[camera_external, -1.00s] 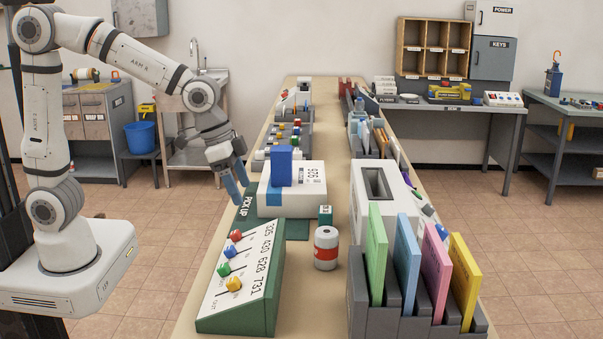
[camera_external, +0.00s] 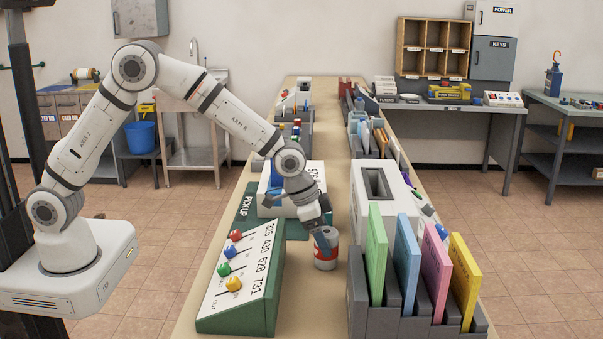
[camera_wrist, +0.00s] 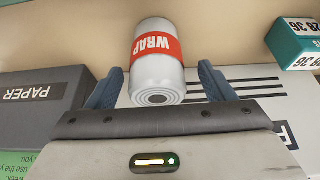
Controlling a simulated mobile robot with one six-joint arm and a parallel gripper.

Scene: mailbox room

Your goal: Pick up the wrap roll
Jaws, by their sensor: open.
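The wrap roll (camera_external: 326,252) is a white cylinder with a red band, standing upright on the table. In the wrist view the roll (camera_wrist: 156,68) shows its red WRAP label and its end with a dark centre hole. My gripper (camera_external: 322,228) is at the roll's upper part in the external view. In the wrist view my gripper (camera_wrist: 163,85) has its two blue-grey fingers apart, one on each side of the roll's near end. Some space shows between the right finger and the roll; the left finger is close to it. I cannot tell whether it touches.
A green sloped panel (camera_external: 240,285) with coloured knobs stands left of the roll. A grey rack (camera_external: 385,318) with coloured cards and a white slotted box (camera_external: 400,195) stand to the right. A small teal box (camera_wrist: 297,42) and a grey PAPER box (camera_wrist: 40,100) flank the roll.

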